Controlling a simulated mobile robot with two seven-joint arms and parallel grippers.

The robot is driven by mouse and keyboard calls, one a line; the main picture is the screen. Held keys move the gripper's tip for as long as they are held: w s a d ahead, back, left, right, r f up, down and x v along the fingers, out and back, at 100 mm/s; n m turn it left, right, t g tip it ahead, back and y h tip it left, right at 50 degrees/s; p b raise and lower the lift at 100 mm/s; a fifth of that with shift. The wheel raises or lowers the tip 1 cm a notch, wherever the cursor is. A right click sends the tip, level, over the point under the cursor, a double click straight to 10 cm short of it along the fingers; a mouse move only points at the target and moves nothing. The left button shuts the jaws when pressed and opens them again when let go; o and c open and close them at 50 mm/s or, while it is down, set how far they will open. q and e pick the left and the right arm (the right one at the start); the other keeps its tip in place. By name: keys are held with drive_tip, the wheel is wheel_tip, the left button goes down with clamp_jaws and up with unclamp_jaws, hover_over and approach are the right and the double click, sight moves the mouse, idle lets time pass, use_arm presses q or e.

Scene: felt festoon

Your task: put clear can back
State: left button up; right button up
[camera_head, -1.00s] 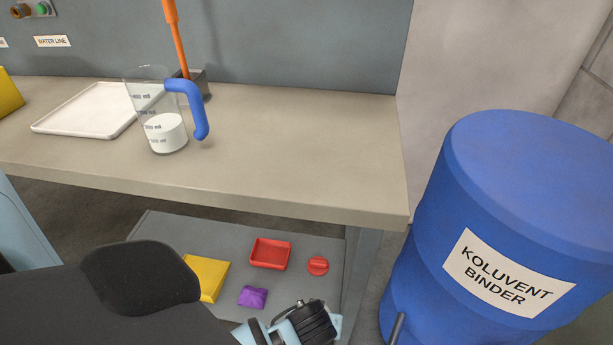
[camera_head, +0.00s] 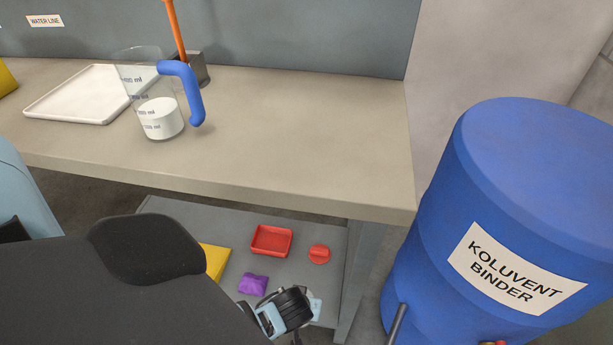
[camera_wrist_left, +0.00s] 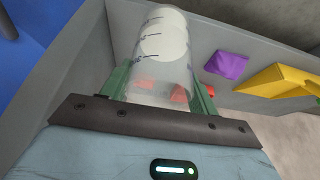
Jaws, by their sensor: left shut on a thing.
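In the left wrist view, a clear can (camera_wrist_left: 160,62) with dark graduation marks is between the green fingers of my left gripper (camera_wrist_left: 163,82). The gripper is shut on it. A pale round face shows at the can's far end, and reddish patches show through its wall. A different clear vessel, a jug (camera_head: 150,85) with a blue handle and white contents, stands upright on the bench. My right gripper is not in view.
The bench (camera_head: 310,135) also carries a white tray (camera_head: 75,95); its right part is clear. The lower shelf (camera_head: 190,213) holds a red tray (camera_head: 271,240), red knob (camera_head: 319,254), purple item (camera_head: 253,284) and yellow block (camera_head: 215,259). A blue drum (camera_head: 540,185) stands right.

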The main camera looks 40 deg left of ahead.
use_arm(q)
drive_tip(key=w+a+f+b, duration=0.3)
drive_tip(key=w+a+f, duration=0.1)
drive_tip(key=w, duration=0.3)
drive_tip(key=shift+a+b, duration=0.15)
drive_tip(key=shift+b, duration=0.15)
drive_tip(key=shift+f, duration=0.25)
drive_tip(key=o, duration=1.6)
drive_tip(key=p+v, duration=0.5)
drive_tip(key=v, duration=0.7)
drive_tip(key=shift+w, duration=0.1)
drive_tip(key=shift+r, duration=0.15)
